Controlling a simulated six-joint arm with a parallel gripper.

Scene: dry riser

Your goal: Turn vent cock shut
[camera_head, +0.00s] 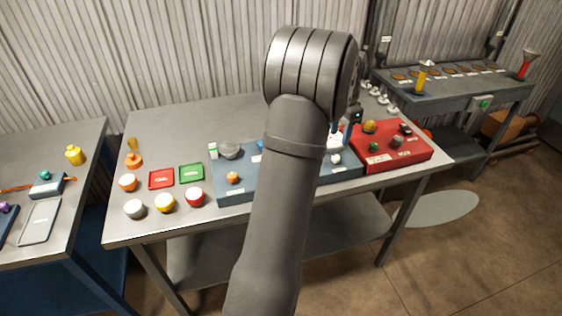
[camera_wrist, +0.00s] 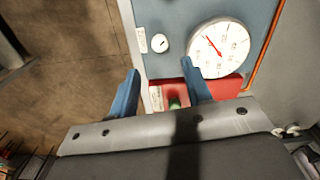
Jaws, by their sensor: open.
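In the wrist view my gripper (camera_wrist: 160,68) is open, its two blue fingers apart with nothing visible between their tips. It is above the line between the blue panel (camera_wrist: 180,15) and the red panel (camera_wrist: 228,88). A small green knob (camera_wrist: 174,103) on the red panel shows between the fingers, partly hidden by my gripper. In the head view the red panel (camera_head: 425,153) carries several knobs, including a green one (camera_head: 374,147), a yellow one (camera_head: 369,127) and a grey one (camera_head: 397,141). The labels are too small to read, so I cannot tell which is the vent cock.
A large round gauge (camera_wrist: 220,47) with a red needle and a small white dial (camera_wrist: 160,43) are close to my fingers. Coloured knobs and red and green trays (camera_head: 191,173) stand left of my arm. My arm hides the middle of the blue panel (camera_head: 232,195).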

